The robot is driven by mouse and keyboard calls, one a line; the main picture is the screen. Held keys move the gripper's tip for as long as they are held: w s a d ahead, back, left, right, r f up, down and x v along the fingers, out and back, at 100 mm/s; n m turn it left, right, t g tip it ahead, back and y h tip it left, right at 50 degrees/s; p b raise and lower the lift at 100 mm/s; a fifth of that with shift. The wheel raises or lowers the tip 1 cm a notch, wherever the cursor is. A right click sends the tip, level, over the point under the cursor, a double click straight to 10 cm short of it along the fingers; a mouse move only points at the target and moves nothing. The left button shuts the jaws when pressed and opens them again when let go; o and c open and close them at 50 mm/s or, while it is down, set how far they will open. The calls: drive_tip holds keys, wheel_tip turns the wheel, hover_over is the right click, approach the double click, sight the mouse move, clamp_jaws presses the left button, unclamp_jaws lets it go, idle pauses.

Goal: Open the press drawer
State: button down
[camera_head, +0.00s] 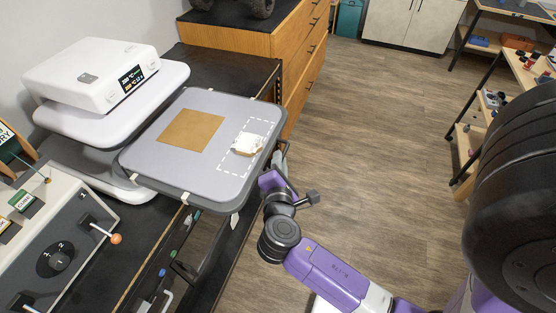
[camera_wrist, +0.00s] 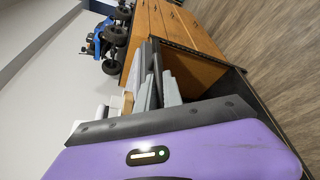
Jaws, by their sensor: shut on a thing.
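The heat press (camera_head: 105,80) stands on the bench at the left, with a white top unit and a lit display. Its drawer (camera_head: 226,104) is a light grey platen with rounded corners, and it sticks out to the right from under the press. A tan square, a dashed white outline and a small white item lie on it. My gripper (camera_head: 279,163) is at the drawer's right edge, where a dark handle (camera_head: 285,151) partly shows. It is shut on the handle; the fingertips are mostly hidden. The wrist view shows the grey fingers (camera_wrist: 158,88) close up.
A grey control box (camera_head: 55,245) with a dial and an orange-knobbed lever stands at the front left. A wooden drawer cabinet (camera_head: 270,50) stands behind the bench. The wood floor (camera_head: 385,130) to the right is clear up to a shelf (camera_head: 490,120).

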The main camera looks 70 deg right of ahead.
drive_tip(key=c, duration=1.8)
unclamp_jaws()
drive_tip(key=shift+o, duration=0.2)
drive_tip(key=b+v, duration=0.2)
drive_tip(key=v, duration=0.6)
